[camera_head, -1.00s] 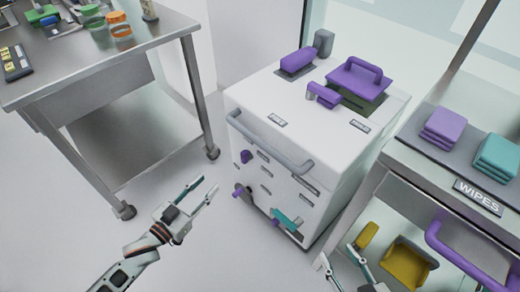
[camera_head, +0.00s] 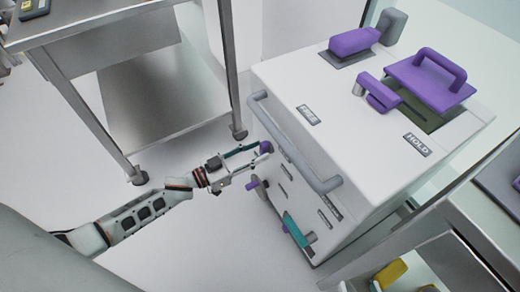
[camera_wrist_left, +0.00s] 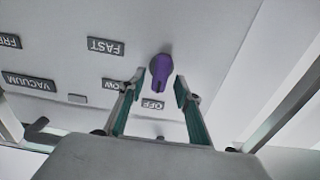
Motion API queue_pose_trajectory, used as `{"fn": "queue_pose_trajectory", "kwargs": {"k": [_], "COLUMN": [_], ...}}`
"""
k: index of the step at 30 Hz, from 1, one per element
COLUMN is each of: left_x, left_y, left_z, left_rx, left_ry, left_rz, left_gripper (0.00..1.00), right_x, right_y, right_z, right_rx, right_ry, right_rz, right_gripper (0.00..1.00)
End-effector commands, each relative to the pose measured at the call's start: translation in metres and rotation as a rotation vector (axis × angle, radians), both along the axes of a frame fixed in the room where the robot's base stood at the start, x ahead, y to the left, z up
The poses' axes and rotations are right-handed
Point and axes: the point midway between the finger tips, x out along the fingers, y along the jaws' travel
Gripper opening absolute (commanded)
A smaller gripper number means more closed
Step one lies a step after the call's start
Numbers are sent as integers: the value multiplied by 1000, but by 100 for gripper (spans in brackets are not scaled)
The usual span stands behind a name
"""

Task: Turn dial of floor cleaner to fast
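The floor cleaner (camera_head: 330,165) is a white box with a grey bar handle. Its purple dial (camera_wrist_left: 161,70) sits on the front panel; in the head view the dial (camera_head: 265,147) shows past my fingers. My left gripper (camera_wrist_left: 158,92) is open, its teal-padded fingers on either side of the dial's lower end, with gaps visible. The dial's narrow end points down toward the OFF label (camera_wrist_left: 152,104). The FAST label (camera_wrist_left: 105,47) lies up and left of the dial, and a partly covered label ending in "OW" (camera_wrist_left: 110,84) lies below it.
A purple knob (camera_head: 254,182) and a teal-and-purple lever (camera_head: 298,232) sit lower on the front panel. A metal table (camera_head: 120,75) stands left of the cleaner. A cart (camera_head: 440,240) stands close on the right.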

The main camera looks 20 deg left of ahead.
Motion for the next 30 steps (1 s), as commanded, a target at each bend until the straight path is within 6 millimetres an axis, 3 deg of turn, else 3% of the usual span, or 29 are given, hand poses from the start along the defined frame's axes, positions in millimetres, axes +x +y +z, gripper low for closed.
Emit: {"fn": "queue_pose_trajectory", "kwargs": {"k": [12,13,17,30], "left_x": [9,9,9,8], "left_y": [-7,-7,-7,-8], "left_z": [0,0,0,-1], "left_rx": [-1,-1,0,42], "left_ry": [1,1,0,-32], "left_rz": [1,1,1,1], "left_gripper": [33,31,0,0], "right_x": [1,1,1,1], "right_y": [2,2,2,2], "right_z": [1,1,1,1], "right_rx": [8,8,8,9], "right_ry": [-2,-2,-2,-2], "right_rz": [-2,-2,-2,-1], "right_gripper": [40,40,40,40]}}
